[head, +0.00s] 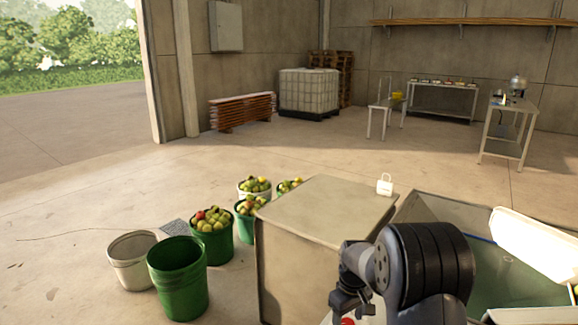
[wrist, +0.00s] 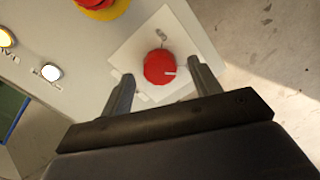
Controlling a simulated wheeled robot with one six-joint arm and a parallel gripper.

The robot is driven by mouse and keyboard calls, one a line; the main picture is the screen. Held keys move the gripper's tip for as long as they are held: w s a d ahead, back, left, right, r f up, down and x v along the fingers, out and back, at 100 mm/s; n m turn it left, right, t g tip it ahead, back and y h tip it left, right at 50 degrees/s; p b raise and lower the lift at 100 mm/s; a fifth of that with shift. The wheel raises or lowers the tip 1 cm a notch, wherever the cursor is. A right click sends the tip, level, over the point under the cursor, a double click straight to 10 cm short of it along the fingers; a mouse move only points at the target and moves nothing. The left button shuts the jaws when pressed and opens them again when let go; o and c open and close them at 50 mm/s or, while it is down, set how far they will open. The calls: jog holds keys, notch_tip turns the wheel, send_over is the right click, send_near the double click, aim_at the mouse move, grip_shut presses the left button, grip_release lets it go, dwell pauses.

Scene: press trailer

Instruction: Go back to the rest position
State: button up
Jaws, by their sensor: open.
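My gripper (wrist: 164,84) is open in the wrist view. Its two fingers stand either side of a round red knob (wrist: 159,67) with a white mark, which sits on a pale square plate (wrist: 128,48). I cannot tell whether the fingers touch the knob. In the head view my gripper (head: 350,308) is low at the bottom, right of the middle, with a bit of red (head: 347,322) just below it. My dark arm hides part of what lies behind it.
A box-like cabinet (head: 322,212) stands left of my arm, with a small white padlock-shaped thing (head: 384,184) at its far right corner. Green buckets (head: 178,279) and apple-filled buckets (head: 212,240) stand to the left. A metal trough (head: 440,212) is at right. The floor beyond is open.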

jog(key=shift+f, duration=0.55)
jog(key=n, duration=0.8)
jog(key=shift+n, duration=0.4)
jog(key=n, duration=0.4)
jog(key=shift+n, duration=0.3)
jog(key=n, duration=0.4)
jog(key=shift+p, duration=0.3)
jog(key=shift+r+n, duration=0.15)
jog(key=shift+n, duration=0.25)
jog(key=shift+r, duration=0.95)
jog(key=shift+r, duration=0.1)
